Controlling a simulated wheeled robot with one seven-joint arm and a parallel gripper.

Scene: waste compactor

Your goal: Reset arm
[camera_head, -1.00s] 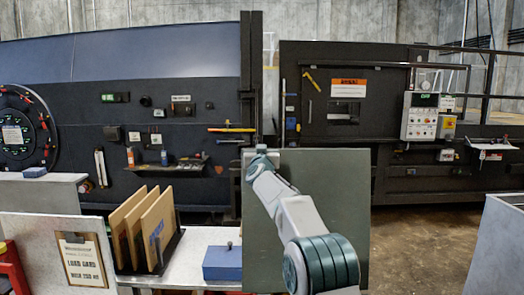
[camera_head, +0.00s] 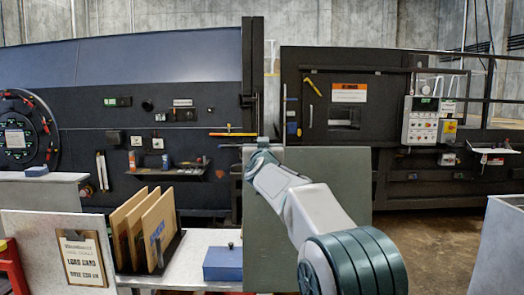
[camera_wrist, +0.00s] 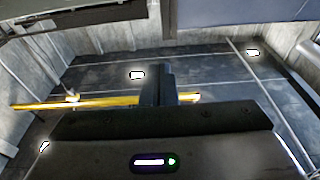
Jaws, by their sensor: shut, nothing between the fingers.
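My arm (camera_head: 310,215) rises from the lower right of the head view toward the middle, in front of a grey-green panel. Its far end is near the panel's top left. The gripper's fingers cannot be made out in the head view. In the wrist view my gripper (camera_wrist: 158,72) shows as two dark fingers together at the middle, shut and empty. A yellow bar (camera_wrist: 75,102) passes behind the fingers, apart from their grip.
The grey-green panel (camera_head: 340,255) stands close behind my arm. A bench (camera_head: 205,240) at left holds wooden boards (camera_head: 157,230) in a rack and a blue box (camera_head: 223,262). The dark compactor (camera_head: 345,175) spans the back. Open floor (camera_head: 430,250) lies at right.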

